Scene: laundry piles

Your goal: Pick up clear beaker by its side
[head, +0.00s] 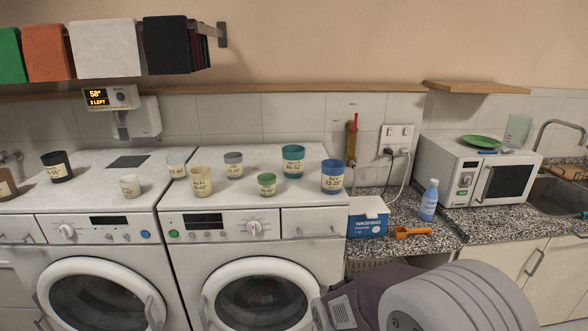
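A clear beaker (517,131) stands upright on top of the white microwave (452,172), at the right rear of its top. It is see-through, so its edges are faint against the wall tiles. A green plate (481,141) lies to its left on the microwave. Part of my arm fills the bottom of the view right of the middle, well below and in front of the beaker. Neither of my grippers shows in the head view.
Several labelled cups, including a blue one (332,176) and a green one (293,161), stand on the washing machines. A blue-and-white washing box (367,220), a bottle (428,200) and an orange scoop (413,232) occupy the counter. A wooden shelf (476,88) hangs above the microwave; a sink (560,197) lies right.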

